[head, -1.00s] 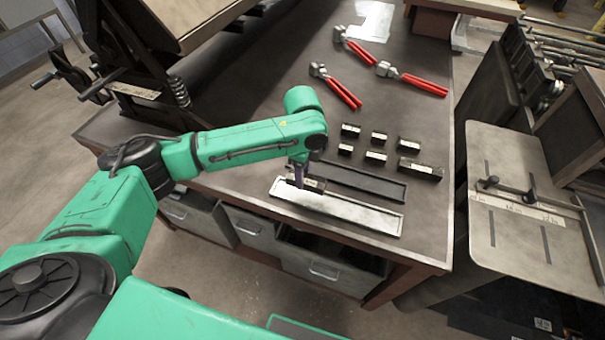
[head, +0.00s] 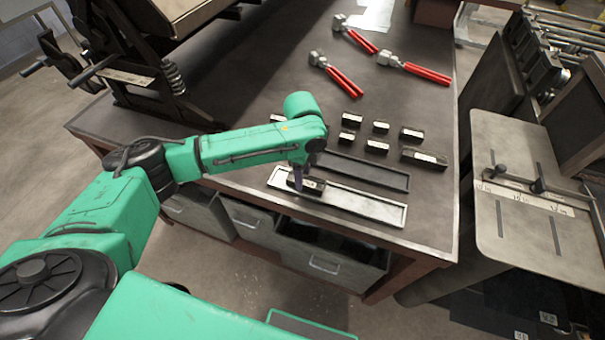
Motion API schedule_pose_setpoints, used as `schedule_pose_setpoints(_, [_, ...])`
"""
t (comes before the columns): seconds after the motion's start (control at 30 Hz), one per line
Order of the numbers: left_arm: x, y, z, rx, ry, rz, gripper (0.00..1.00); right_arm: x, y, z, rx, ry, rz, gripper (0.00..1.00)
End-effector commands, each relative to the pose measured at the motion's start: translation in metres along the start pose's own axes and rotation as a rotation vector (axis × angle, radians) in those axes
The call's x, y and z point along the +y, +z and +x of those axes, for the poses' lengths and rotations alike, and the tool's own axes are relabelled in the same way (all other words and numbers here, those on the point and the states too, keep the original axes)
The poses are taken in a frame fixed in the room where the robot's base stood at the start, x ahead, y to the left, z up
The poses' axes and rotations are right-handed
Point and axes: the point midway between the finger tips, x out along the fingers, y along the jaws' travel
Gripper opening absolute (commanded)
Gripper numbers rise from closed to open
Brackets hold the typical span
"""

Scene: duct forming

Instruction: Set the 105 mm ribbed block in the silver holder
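The silver holder (head: 365,206) is a long shallow bright tray near the table's front edge. A dark block (head: 314,185) with a pale label is at the holder's left end; its label and ribs are too small to make out. My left gripper (head: 299,179) points down over that end and is shut on this block. The near finger shows against it; the far finger is hidden. The block appears at or just above the holder's floor; I cannot tell whether it touches. My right gripper is not in view.
A dark holder (head: 365,174) lies just behind the silver one. Several small dark labelled blocks (head: 376,146) and a longer one (head: 424,158) stand behind it. Red-handled pliers (head: 415,70) lie farther back. A grey plate stand (head: 520,210) is right of the table.

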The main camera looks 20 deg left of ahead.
Motion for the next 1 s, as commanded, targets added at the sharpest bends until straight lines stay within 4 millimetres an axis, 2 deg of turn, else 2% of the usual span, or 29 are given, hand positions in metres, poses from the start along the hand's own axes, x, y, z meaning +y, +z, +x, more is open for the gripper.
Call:
schedule_pose_setpoints(0.03, [0.000,0.000,0.000,0.000,-0.001,0.000,0.75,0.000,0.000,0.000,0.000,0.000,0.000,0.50])
schedule_pose_setpoints(0.07, [0.000,0.000,0.000,0.000,-0.001,0.000,0.80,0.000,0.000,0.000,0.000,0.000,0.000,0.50])
schedule_pose_setpoints(0.33, [0.001,0.000,0.001,-0.001,0.004,0.000,0.80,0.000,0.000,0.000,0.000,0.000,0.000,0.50])
schedule_pose_setpoints(0.47, [0.000,0.000,-0.009,0.000,0.001,-0.001,0.80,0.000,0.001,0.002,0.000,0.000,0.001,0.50])
schedule_pose_setpoints(0.57, [0.000,0.001,-0.029,-0.001,-0.002,0.000,0.80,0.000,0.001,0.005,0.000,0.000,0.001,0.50])
schedule_pose_setpoints(0.8, [-0.001,0.000,-0.102,0.001,-0.004,0.000,0.80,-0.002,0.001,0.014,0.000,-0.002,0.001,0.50])
schedule_pose_setpoints(0.9, [0.000,-0.001,-0.125,0.000,-0.004,0.001,0.80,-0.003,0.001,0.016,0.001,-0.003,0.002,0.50])
schedule_pose_setpoints(1.0, [0.000,0.000,-0.140,0.000,-0.002,0.000,0.80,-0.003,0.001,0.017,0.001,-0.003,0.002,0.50])
